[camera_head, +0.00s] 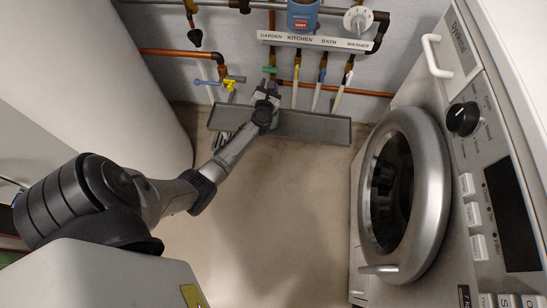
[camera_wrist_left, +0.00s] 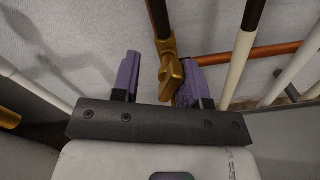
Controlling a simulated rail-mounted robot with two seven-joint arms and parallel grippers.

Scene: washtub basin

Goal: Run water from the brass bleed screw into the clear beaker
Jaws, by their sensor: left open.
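My left gripper (camera_head: 267,92) reaches in from the left to the pipes on the back wall, below the label strip. In the left wrist view the gripper (camera_wrist_left: 161,78) is open, with one purple-padded finger on each side of a brass winged fitting (camera_wrist_left: 171,72), likely the bleed screw. The fitting lies nearer the right finger; whether it touches that finger I cannot tell. In the head view the gripper hides this fitting. I see no clear beaker in either view. My right gripper is not in view.
A long grey trough (camera_head: 318,128) runs along the wall under the pipes. A washing machine (camera_head: 462,62) stands at right, its round door (camera_head: 440,190) facing left. A large white cylinder (camera_head: 130,60) stands at left.

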